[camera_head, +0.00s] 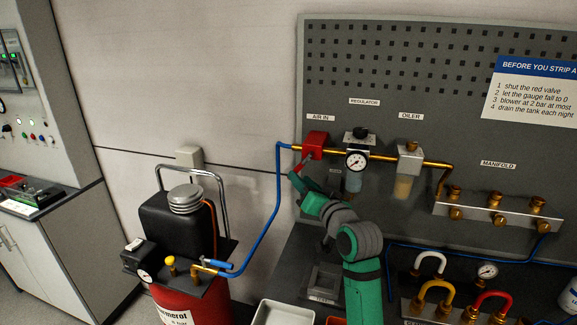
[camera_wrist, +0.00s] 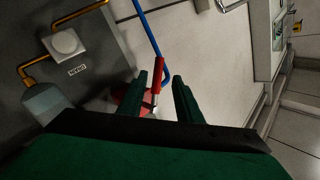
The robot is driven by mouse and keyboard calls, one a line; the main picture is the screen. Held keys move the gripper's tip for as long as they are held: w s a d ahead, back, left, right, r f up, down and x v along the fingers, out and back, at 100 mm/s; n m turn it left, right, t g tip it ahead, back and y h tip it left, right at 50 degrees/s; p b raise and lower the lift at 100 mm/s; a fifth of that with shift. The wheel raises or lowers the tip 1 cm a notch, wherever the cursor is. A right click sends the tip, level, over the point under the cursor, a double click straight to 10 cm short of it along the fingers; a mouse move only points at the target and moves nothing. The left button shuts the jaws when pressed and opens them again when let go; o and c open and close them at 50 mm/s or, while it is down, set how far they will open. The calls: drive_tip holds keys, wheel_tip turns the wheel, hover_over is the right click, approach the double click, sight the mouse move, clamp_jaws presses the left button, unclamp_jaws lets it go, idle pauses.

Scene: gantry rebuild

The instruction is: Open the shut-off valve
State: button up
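The shut-off valve (camera_head: 315,142) is a red block on the brass pipe under the AIR IN label. Its red lever (camera_head: 299,166) slants down and left from the block. In the wrist view the lever (camera_wrist: 159,72), with a red grip and metal shank, shows between my two green fingers, with a gap on both sides. My gripper (camera_head: 296,182) is open, just below the valve in the head view. The valve's red body (camera_wrist: 124,97) is partly hidden behind the left finger in the wrist view.
A gauge (camera_head: 356,161) and regulator sit right of the valve, then the oiler (camera_head: 408,165) and manifold (camera_head: 497,215). A blue hose (camera_head: 268,226) runs from the pipe down to the red compressor tank (camera_head: 190,306). Bare wall lies left of the valve.

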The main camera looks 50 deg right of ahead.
drive_tip(key=x, duration=1)
drive_tip(key=shift+s+d, duration=0.1)
drive_tip(key=shift+c, duration=0.4)
drive_tip(key=shift+d, duration=0.1)
clamp_jaws()
